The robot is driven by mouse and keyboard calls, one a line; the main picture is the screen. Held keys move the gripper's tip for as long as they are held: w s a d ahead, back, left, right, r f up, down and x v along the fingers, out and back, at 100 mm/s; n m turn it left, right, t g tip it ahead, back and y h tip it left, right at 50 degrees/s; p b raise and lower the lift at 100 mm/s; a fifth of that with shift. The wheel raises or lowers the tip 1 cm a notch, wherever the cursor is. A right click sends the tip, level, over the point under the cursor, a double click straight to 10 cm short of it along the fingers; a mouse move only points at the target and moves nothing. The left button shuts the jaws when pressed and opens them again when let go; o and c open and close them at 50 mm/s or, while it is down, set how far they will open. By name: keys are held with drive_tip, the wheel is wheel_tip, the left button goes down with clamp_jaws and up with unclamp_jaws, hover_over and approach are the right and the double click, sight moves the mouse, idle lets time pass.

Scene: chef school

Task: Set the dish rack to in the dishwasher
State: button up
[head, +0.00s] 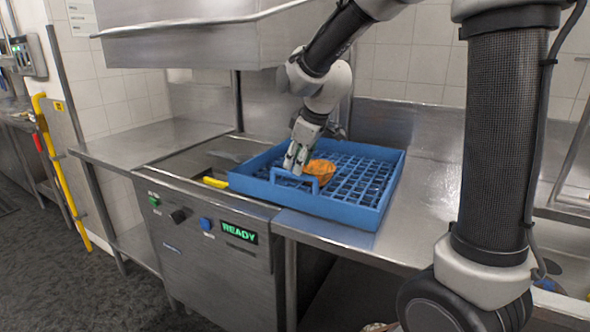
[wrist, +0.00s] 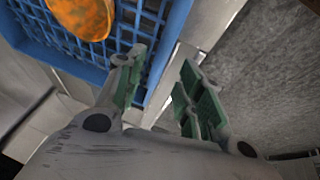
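The blue dish rack (head: 335,207) straddles the left edge of the right-hand steel counter and the dishwasher bed (head: 200,165), with its larger part over the counter. An orange dish (head: 321,170) sits in it; the rack (wrist: 171,48) and the dish (wrist: 82,17) also show in the wrist view. My gripper (head: 295,160) points down at the rack's left front part, near its raised handle. In the wrist view my gripper (wrist: 163,80) has its fingers apart, with the rack's rim seen between and beyond them. I cannot tell whether they touch the rack.
The dishwasher hood (head: 190,40) is raised above the bed. The front panel has a lit READY display (head: 240,232). A yellow piece (head: 215,182) lies at the bed's front, left of the rack. The left counter (head: 140,143) is clear, as is the right counter (head: 428,215).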

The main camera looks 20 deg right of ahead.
drive_tip(key=shift+x, duration=1.85)
drive_tip(key=shift+c, duration=0.4)
clamp_jaws()
